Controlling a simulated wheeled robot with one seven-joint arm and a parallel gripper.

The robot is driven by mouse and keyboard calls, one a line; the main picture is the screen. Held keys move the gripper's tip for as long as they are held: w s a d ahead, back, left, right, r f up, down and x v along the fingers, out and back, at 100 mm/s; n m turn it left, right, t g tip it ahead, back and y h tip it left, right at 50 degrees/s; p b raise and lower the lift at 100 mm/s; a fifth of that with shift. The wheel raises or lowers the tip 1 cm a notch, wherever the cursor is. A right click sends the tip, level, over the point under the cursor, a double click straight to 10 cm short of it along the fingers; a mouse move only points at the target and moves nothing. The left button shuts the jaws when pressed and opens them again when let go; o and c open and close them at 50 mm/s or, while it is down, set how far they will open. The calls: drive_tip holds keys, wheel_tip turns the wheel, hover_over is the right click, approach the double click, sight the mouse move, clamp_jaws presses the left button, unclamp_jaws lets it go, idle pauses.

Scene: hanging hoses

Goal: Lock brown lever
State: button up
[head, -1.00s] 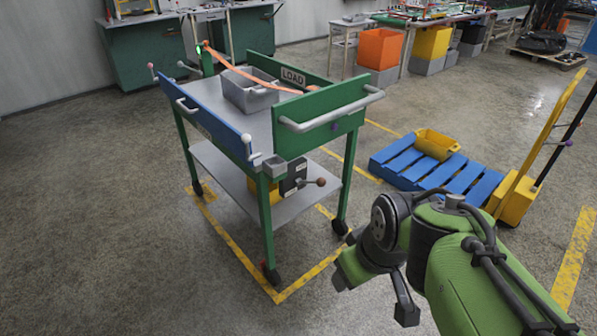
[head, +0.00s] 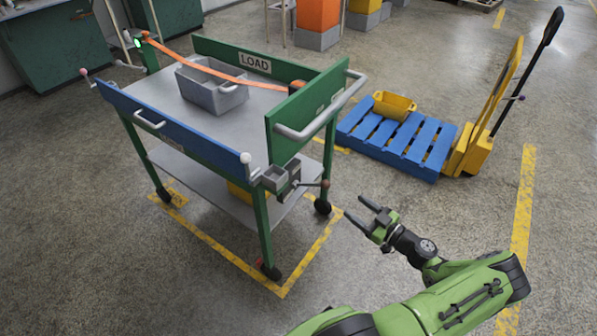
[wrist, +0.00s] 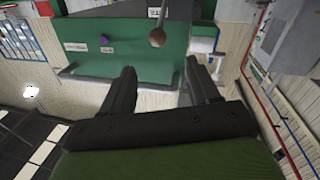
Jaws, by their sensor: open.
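The brown lever (head: 325,184) sticks out to the right from a dark box at the near right corner of the cart, below the green end panel. Its round brown knob also shows in the wrist view (wrist: 157,38), beyond and roughly between the fingertips. My gripper (head: 361,208) is open and empty, to the right of the lever and apart from it, with its fingers pointing toward the cart. Both fingers (wrist: 160,83) show spread in the wrist view.
The cart has a green end panel (head: 306,112) with a grey handle (head: 318,108) above the lever. A grey bin (head: 212,88) sits on its top under an orange strap (head: 215,66). A blue pallet (head: 395,140) and yellow pallet jack (head: 472,150) stand at the right. Floor between is clear.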

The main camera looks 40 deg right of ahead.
drive_tip(key=b, duration=0.2)
approach(310, 184)
drive_tip(key=w+r, duration=0.1)
drive_tip(key=w, duration=0.1)
drive_tip(key=w+r, duration=0.1)
drive_tip(key=w, duration=0.1)
drive_tip(key=w+r, duration=0.1)
drive_tip(key=w, duration=0.1)
drive_tip(key=shift+w+d, duration=0.15)
drive_tip(key=shift+w, duration=0.15)
clamp_jaws()
